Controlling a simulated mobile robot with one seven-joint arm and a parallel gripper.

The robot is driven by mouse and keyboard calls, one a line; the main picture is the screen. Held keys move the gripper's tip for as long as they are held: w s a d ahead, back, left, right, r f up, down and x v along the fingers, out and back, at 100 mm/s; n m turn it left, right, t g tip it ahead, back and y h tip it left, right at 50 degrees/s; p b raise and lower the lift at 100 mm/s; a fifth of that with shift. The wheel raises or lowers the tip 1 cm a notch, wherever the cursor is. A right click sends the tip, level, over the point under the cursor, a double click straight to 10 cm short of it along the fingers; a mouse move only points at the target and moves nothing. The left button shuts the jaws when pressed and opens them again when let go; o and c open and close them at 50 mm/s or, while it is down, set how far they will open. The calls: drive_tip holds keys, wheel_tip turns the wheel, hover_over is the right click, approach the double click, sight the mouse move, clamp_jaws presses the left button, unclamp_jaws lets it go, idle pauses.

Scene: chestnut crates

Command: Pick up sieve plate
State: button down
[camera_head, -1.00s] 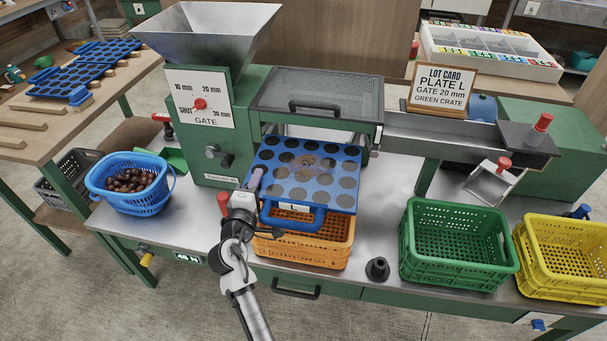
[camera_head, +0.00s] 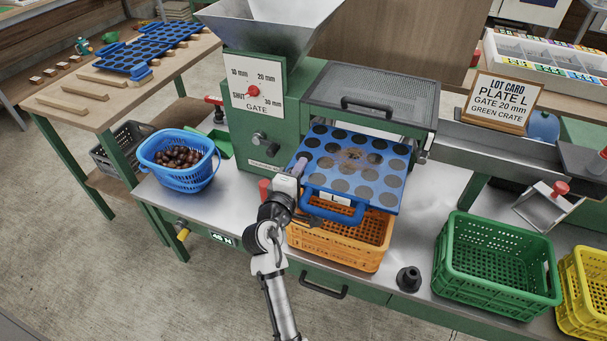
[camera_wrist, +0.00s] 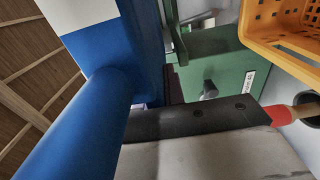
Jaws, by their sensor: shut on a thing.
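The sieve plate (camera_head: 335,170), a blue plate with rows of round holes and a label "L", juts from the front of the green machine (camera_head: 262,128), above an orange crate (camera_head: 345,262). A brown smudge or reflection shows in its middle. Its blue handle (camera_head: 335,213) faces front. My gripper (camera_head: 292,190) is at the left end of this handle and shut on it. In the wrist view the handle (camera_wrist: 75,125) runs large and close along the left side; the fingertips are not clearly seen there. The plate's rear edge is hidden under the mesh cover.
A blue basket of chestnuts (camera_head: 150,160) stands left. A lot card (camera_head: 503,100) reads plate L, gate 20 mm, green crate. More blue plates (camera_head: 125,55) lie on the left table.

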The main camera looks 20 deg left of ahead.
drive_tip(key=shift+r, duration=0.75)
drive_tip(key=s+b, duration=0.4)
drive_tip(key=s, duration=1.4)
drive_tip(key=shift+a+b, duration=0.2)
drive_tip(key=shift+b, duration=0.2)
drive_tip(key=shift+a+r, duration=0.1)
drive_tip(key=shift+a, duration=0.05)
